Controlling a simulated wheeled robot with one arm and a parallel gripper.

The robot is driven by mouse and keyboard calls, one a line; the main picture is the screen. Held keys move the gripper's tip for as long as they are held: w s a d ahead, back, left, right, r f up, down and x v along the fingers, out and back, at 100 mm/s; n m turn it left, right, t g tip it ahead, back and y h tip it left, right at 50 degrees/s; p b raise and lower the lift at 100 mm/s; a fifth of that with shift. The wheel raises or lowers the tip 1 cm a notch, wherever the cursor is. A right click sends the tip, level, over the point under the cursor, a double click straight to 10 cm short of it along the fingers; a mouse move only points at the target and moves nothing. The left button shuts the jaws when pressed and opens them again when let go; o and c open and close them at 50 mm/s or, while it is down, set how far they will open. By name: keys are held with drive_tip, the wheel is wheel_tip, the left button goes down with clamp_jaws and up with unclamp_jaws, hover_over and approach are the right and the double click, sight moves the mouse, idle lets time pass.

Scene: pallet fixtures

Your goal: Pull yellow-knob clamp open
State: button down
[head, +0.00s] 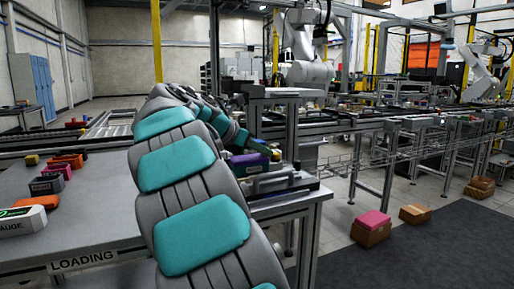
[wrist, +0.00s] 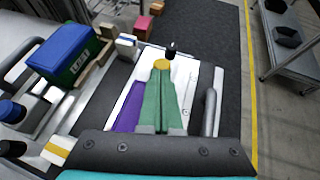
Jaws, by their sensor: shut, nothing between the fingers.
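The yellow knob (wrist: 161,64) shows in the wrist view, just beyond the tips of my gripper. My gripper (wrist: 163,76) has its two green fingers closed together, with nothing between them. The fingertips overlap the near side of the knob in the picture; I cannot tell whether they touch it. A black knob (wrist: 171,50) stands just behind the yellow one. The fingers hide most of the clamp's body. In the head view my arm covers much of the fixture, and the clamp cannot be made out clearly.
A purple part (wrist: 129,110) lies left of the fingers, and a grey handle (wrist: 210,110) stands at the right. A blue and green box (wrist: 66,52) is at upper left. The loading table (head: 90,225) holds several coloured blocks. Dark floor lies beyond the fixture.

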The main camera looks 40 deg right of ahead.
sight(275, 154)
drive_tip(key=d, duration=0.2)
drive_tip(key=s+d, duration=0.1)
drive_tip(key=shift+d, duration=0.35)
drive_tip(key=shift+a+r, duration=0.1)
